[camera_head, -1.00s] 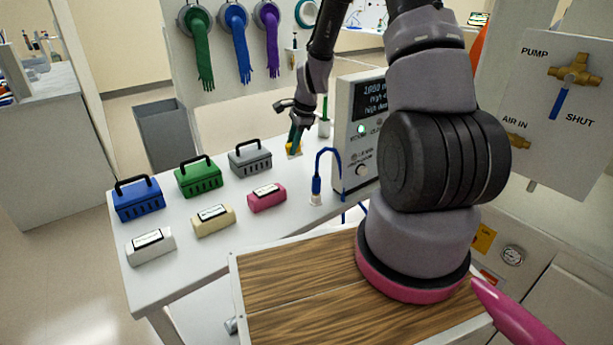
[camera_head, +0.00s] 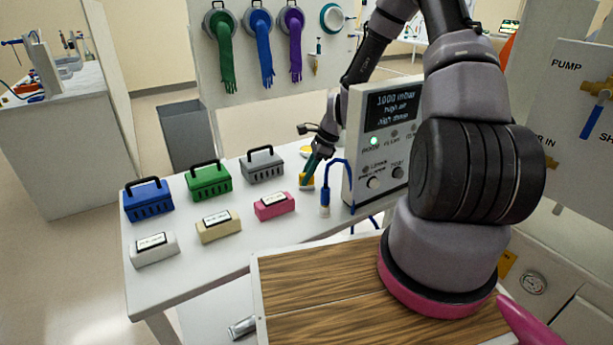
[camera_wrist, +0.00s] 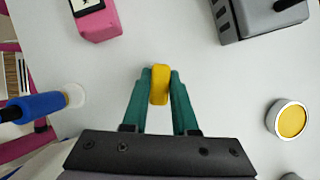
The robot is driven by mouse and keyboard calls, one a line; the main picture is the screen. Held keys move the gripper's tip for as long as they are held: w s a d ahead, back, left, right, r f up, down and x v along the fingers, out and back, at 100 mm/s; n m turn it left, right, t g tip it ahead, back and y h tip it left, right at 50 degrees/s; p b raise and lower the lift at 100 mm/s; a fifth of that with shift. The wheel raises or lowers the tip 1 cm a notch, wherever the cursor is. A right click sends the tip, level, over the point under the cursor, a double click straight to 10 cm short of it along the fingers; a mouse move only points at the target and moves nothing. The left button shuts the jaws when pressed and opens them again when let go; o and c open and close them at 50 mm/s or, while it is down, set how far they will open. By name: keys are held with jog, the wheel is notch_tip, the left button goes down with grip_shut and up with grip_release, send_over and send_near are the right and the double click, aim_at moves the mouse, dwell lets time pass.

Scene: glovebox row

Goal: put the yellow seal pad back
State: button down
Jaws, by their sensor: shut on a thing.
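My gripper (camera_head: 308,178) has teal fingers and is shut on a small yellow pad (camera_wrist: 159,85). The pad also shows low between the fingertips in the head view (camera_head: 306,182). In the wrist view the pad stands out between the tips of my gripper (camera_wrist: 160,88) over the white bench; I cannot tell whether it touches the bench. A round, pale-rimmed dish with a yellow face (camera_wrist: 290,120) lies apart from it at the right of the wrist view. In the head view this dish (camera_head: 306,150) is partly hidden behind my gripper.
A pink labelled box (camera_head: 274,206) and a grey basket (camera_head: 262,166) stand left of my gripper. A blue-handled probe with a cable (camera_head: 325,197) stands close at its right, before the display unit (camera_head: 385,140). Green and blue baskets and other labelled boxes fill the left bench.

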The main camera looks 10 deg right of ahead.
jog(key=c, duration=0.7)
grip_release()
jog(key=shift+f, duration=0.15)
jog(key=v, duration=1.2)
jog(key=shift+a, duration=0.1)
